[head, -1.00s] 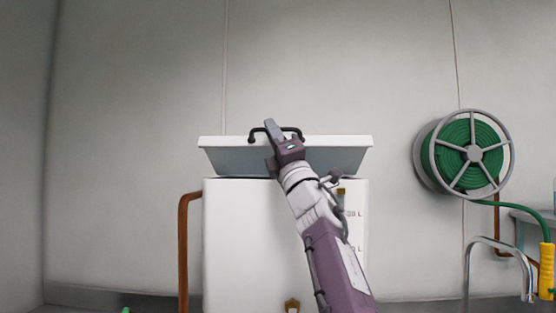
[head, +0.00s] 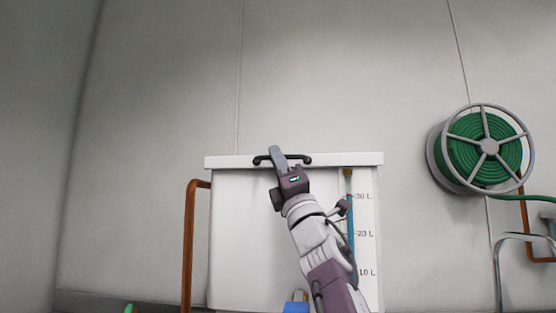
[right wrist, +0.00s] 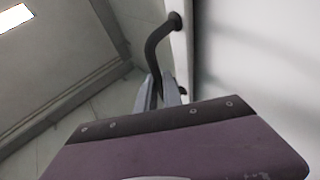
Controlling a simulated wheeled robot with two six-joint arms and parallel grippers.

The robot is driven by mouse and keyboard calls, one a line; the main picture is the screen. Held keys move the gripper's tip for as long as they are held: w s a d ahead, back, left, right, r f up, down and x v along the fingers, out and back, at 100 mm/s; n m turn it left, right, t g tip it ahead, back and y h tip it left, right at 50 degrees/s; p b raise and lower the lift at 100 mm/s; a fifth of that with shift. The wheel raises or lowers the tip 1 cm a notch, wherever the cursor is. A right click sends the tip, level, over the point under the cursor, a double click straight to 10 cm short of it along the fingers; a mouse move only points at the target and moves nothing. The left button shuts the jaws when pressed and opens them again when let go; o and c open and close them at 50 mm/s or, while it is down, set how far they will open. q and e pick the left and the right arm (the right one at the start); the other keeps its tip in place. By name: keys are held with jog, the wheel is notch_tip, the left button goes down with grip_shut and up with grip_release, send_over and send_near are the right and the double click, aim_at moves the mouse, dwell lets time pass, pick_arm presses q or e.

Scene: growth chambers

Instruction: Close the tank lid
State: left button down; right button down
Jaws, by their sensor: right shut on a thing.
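The white tank (head: 240,245) stands against the back wall, with a level scale marked in litres on its right front. Its white lid (head: 350,159) lies across the top, and I see it nearly edge-on with no clear gap beneath. A black bar handle (head: 304,158) sits on the lid's front edge. My right gripper (head: 276,158) is shut on the handle near its middle. In the right wrist view the two fingers (right wrist: 162,92) are around the curved handle (right wrist: 154,50). My left gripper is not in view.
A copper pipe (head: 190,245) runs up the tank's left side. A green hose reel (head: 484,147) hangs on the wall at right, with a grey tap (head: 500,255) below it. A blue object (head: 296,306) shows at the bottom of the tank front.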

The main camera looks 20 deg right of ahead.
jog(key=shift+w+f, duration=0.15)
jog(key=c, duration=1.6)
grip_release()
jog(key=shift+c, duration=0.2)
jog(key=shift+o, duration=0.7)
jog(key=shift+w+d, duration=0.1)
jog(key=shift+w, duration=0.1)
jog(key=shift+s, duration=0.1)
jog(key=b+v, duration=0.8)
jog(key=v, duration=0.1)
